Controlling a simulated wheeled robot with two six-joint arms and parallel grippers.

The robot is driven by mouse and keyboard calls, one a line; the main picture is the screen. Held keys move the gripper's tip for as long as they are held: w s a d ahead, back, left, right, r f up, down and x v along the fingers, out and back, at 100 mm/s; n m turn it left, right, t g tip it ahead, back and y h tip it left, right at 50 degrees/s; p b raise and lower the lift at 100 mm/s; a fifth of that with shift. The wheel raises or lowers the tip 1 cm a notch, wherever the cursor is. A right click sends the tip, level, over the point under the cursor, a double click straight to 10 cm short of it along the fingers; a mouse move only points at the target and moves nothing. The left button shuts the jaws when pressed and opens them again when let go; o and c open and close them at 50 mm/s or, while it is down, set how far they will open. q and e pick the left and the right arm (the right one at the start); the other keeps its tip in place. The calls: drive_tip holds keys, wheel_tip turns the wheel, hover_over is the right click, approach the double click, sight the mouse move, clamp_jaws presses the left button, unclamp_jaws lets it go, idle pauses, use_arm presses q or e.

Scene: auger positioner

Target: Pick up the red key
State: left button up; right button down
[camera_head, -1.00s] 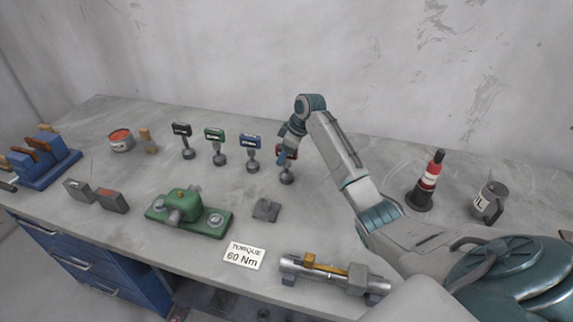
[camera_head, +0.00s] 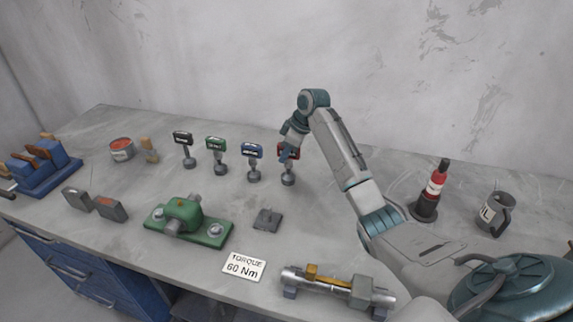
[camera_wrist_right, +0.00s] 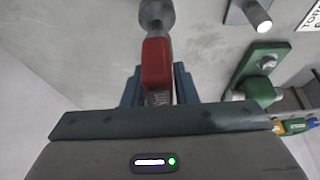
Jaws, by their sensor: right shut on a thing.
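The red key (camera_head: 294,152) is the rightmost in a row of keys on small round grey stands at the back of the bench. My right gripper (camera_head: 288,148) reaches it from above and covers part of its head. In the right wrist view the red key (camera_wrist_right: 156,62) lies between the blue fingers of my right gripper (camera_wrist_right: 158,88), which is shut on it. The key's round grey stand (camera_head: 288,180) shows below it, and I cannot tell whether the key is lifted clear of it. My left gripper is not in view.
Black (camera_head: 183,138), green (camera_head: 216,143) and blue (camera_head: 252,151) keys stand left of the red one. A green fixture (camera_head: 205,235), a torque sign (camera_head: 244,266) and a metal cylinder tool (camera_head: 335,285) lie in front. A bottle (camera_head: 436,185) and mug (camera_head: 495,212) stand right.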

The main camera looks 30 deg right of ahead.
drive_tip(key=s+a+r+b, duration=0.1)
drive_tip(key=s+a+b, duration=0.3)
drive_tip(key=s, duration=1.1)
drive_tip(key=shift+s+a+r, duration=0.2)
